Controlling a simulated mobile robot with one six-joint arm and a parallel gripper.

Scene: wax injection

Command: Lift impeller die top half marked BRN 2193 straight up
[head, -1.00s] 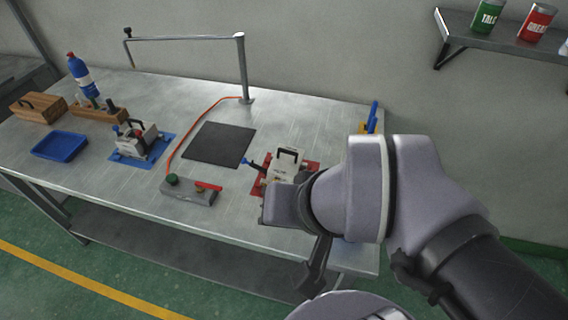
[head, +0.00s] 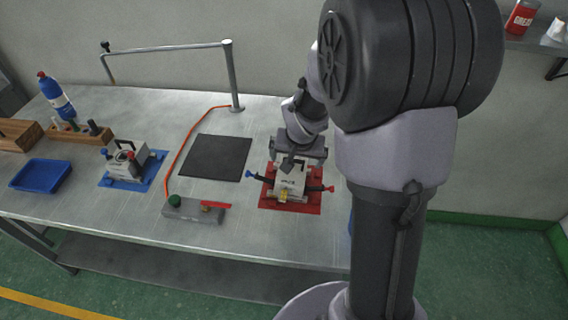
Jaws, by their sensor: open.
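A pale metal die (head: 291,182) with blue and red side handles sits on the red mat (head: 308,205). Its marking is too small to read, so I cannot tell whether it is BRN 2193. My gripper (head: 290,163) is open, pointing down right over the top of this die. It hides the die's top handle, and I cannot tell whether the fingers are around or only above it. A second pale die (head: 127,165) with a dark top handle sits on the blue mat (head: 150,181); its marking is also unreadable.
Between the dies are a dark square pad (head: 215,157), an orange hose (head: 179,150) and a grey control block (head: 186,210). A metal post (head: 233,75) with a rail stands behind. A blue tray (head: 41,176) and a blue bottle (head: 57,98) are at left.

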